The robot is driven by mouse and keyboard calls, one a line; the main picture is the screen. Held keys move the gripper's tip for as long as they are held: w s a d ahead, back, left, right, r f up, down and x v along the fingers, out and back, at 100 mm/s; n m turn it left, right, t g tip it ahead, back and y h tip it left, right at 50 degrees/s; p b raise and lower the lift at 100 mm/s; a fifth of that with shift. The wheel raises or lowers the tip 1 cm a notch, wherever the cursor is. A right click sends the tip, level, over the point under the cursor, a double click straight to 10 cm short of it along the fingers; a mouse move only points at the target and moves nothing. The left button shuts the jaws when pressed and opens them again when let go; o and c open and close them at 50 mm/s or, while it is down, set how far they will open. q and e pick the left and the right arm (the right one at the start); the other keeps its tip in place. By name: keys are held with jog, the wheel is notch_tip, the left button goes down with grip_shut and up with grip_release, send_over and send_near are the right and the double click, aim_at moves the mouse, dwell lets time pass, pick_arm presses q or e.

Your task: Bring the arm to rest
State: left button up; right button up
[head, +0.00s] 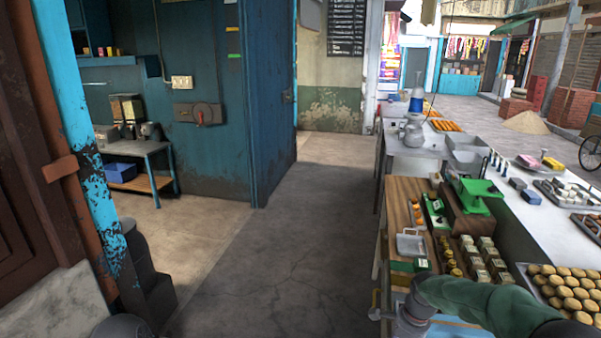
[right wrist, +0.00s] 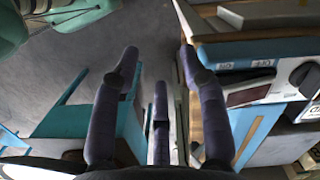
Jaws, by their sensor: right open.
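My right arm (head: 490,300), with a green sleeve, comes in from the lower right in the head view and reaches to the near end of the counter. My right gripper (right wrist: 158,58) is in the right wrist view, its dark fingers spread apart. Nothing is between them; grey floor shows beyond the tips. My left gripper is not in view.
The wooden counter (head: 397,200) holds a green scale (head: 478,195), a small metal tray (head: 411,243) and several jars. A tray of round buns (head: 565,290) is at the right. The concrete floor (head: 300,240) left of the counter is clear. A blue wall (head: 215,120) stands at the left.

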jog(key=s+a+f+n+y, duration=0.1)
jog(key=s+a+f+n, duration=0.5)
jog(key=f, duration=0.6)
jog(key=s+a+f+n+y, duration=0.2)
jog(key=s+a+f+n, duration=0.1)
jog(key=s+a+f, duration=0.65)
jog(key=s+f+n+b, duration=0.1)
jog(key=s+f+n, duration=0.3)
jog(key=s, duration=0.4)
jog(key=shift+s+a+f, duration=0.4)
jog(key=shift+a+f, duration=0.05)
jog(key=shift+f, duration=0.3)
